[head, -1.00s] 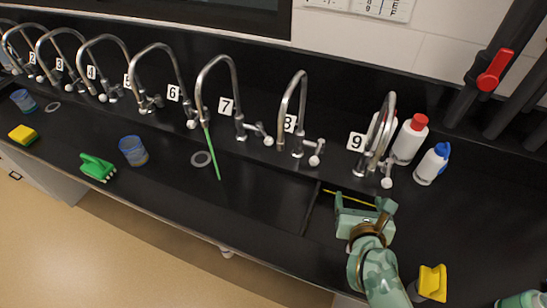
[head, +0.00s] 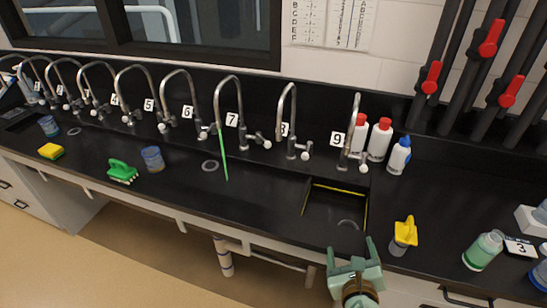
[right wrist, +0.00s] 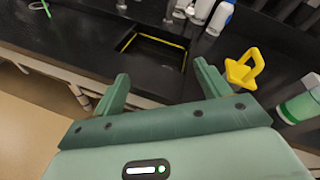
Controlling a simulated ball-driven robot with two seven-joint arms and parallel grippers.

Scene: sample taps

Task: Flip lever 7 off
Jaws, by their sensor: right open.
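Tap 7 (head: 244,105) is a metal gooseneck at the back of the black counter, beside the white label 7 (head: 232,119). Its lever (head: 257,138) sticks out to the right at the base and ends in a white knob. A thin straight green stream (head: 224,155) runs down from its spout towards the counter. My right gripper (head: 352,250) is open and empty near the counter's front edge, well to the right of and nearer than tap 7. It also shows in the right wrist view (right wrist: 163,75). My left gripper is not in view.
Tap 8 (head: 292,115) and tap 9 (head: 354,125) stand right of tap 7; several taps stand left. A sink (head: 309,196) opens ahead of my right gripper. A yellow-topped object (head: 405,231), white bottles (head: 379,140) and a green bottle (head: 482,251) stand right. A blue cup (head: 152,159) stands left.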

